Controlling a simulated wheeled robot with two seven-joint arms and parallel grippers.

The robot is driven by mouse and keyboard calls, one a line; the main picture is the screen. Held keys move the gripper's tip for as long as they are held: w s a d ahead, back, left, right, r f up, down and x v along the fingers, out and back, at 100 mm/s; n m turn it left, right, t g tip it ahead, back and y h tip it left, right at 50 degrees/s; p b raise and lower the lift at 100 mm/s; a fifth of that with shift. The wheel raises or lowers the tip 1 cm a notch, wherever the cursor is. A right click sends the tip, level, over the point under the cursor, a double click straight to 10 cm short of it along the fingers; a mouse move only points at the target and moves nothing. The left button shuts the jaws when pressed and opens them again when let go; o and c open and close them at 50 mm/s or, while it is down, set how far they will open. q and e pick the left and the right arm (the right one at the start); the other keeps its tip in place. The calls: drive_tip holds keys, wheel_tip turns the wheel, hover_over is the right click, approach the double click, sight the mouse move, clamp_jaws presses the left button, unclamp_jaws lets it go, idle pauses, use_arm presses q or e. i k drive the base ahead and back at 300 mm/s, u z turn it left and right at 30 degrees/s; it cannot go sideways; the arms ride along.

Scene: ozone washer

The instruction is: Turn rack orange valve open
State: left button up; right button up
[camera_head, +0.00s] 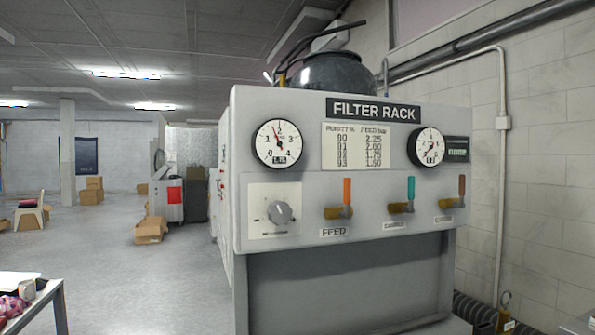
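The grey filter rack (300,225) stands right of centre, facing me, with a black "FILTER RACK" sign (374,110). On its front, the valve marked FEED (338,213) has a brass body and an orange handle (347,190) pointing straight up. Neither of my grippers is in view.
The rack also carries a left gauge (278,143), a right gauge (427,146), a printed table (358,146) and a grey knob (279,212). A cluttered table (48,300) stands at lower left. Open floor (150,290) lies left of the rack; a pipe-lined wall stands right.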

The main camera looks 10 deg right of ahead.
sight(347, 181)
drive_tip(key=k, duration=0.5)
drive_tip(key=u, duration=0.75)
drive_tip(key=i, duration=0.75)
drive_tip(key=z, duration=1.2)
